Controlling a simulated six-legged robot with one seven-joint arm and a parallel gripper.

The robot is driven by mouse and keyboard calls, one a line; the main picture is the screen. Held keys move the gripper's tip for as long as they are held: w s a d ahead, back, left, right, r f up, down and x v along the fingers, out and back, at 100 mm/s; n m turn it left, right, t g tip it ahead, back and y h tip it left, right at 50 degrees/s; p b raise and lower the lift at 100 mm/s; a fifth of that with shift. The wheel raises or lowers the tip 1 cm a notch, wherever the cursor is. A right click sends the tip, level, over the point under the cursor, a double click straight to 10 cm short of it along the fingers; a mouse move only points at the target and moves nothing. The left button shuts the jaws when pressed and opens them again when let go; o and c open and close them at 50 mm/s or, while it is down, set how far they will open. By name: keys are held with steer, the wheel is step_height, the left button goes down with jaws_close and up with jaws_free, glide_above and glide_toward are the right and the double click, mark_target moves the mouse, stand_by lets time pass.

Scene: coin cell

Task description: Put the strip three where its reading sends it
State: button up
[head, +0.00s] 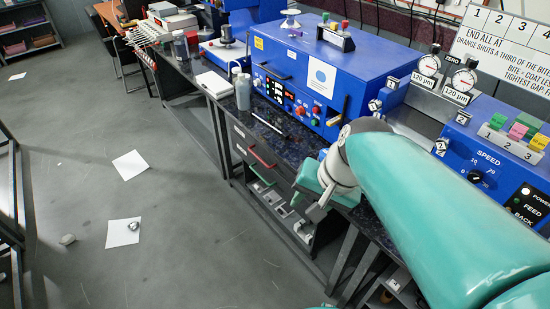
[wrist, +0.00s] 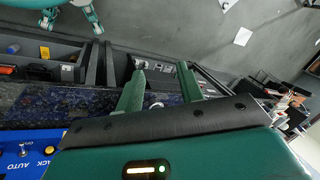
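My gripper (head: 312,200) is in front of the dark bench's front edge, below the large blue machine. In the wrist view its two green fingers (wrist: 161,74) are apart, with nothing seen held between them. At the right of the head view, a pale holder marked 1, 2, 3 (head: 511,144) stands on the blue speed unit. Pink, green and yellow tabs show at the holder; a yellow tab (head: 540,141) is nearest the 3. I cannot tell for sure which tab is strip three. Two round dials (head: 429,66) with 120 µm labels stand left of the holder.
A numbered sign (head: 505,45), partly cut off, hangs above the blue unit. The large blue machine (head: 315,70) fills the bench behind my gripper. A grey bottle (head: 242,92) and a white pad (head: 213,84) stand to its left. The grey floor (head: 190,200) has loose papers.

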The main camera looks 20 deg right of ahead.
steer(key=a+r+n, duration=0.1)
steer(key=n, duration=0.1)
steer(key=a+r+n+t+h, duration=0.1)
steer(key=n, duration=0.1)
steer(key=s+a+r+n+t+h, duration=0.1)
steer(key=r+n, duration=0.1)
steer(key=n, duration=0.1)
steer(key=shift+s+a+r, duration=0.1)
steer(key=shift+a, duration=0.3)
stand_by(0.6)
